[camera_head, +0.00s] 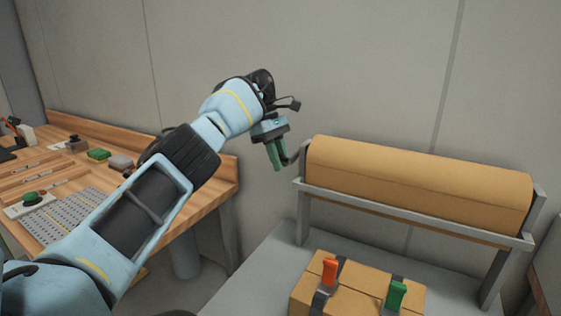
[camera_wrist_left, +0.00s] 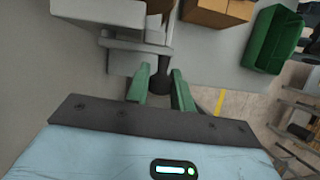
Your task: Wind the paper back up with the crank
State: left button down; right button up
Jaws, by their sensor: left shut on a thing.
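A wide roll of brown paper (camera_head: 418,183) lies in a grey metal stand (camera_head: 303,215) at the right of the head view. The dark crank (camera_head: 293,158) sticks out at the roll's left end. My left gripper (camera_head: 278,167) is at that end, its green fingers pointing down. In the left wrist view the fingers (camera_wrist_left: 160,90) are closed around the dark crank handle (camera_wrist_left: 159,78). The fingers hide part of the crank in the head view. My right gripper is not in view.
A grey table (camera_head: 262,270) stands under the roll, with a cardboard box (camera_head: 376,299) carrying an orange clamp (camera_head: 330,271) and a green clamp (camera_head: 396,296). A wooden workbench (camera_head: 212,196) with tools is at left. A wall stands close behind. The wrist view shows a green bin (camera_wrist_left: 272,38).

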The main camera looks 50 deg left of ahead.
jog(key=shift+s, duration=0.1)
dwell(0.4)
pick_arm(q)
jog(key=c, duration=1.3)
grip_release()
jog(key=shift+o, duration=0.2)
jog(key=shift+r, duration=0.1)
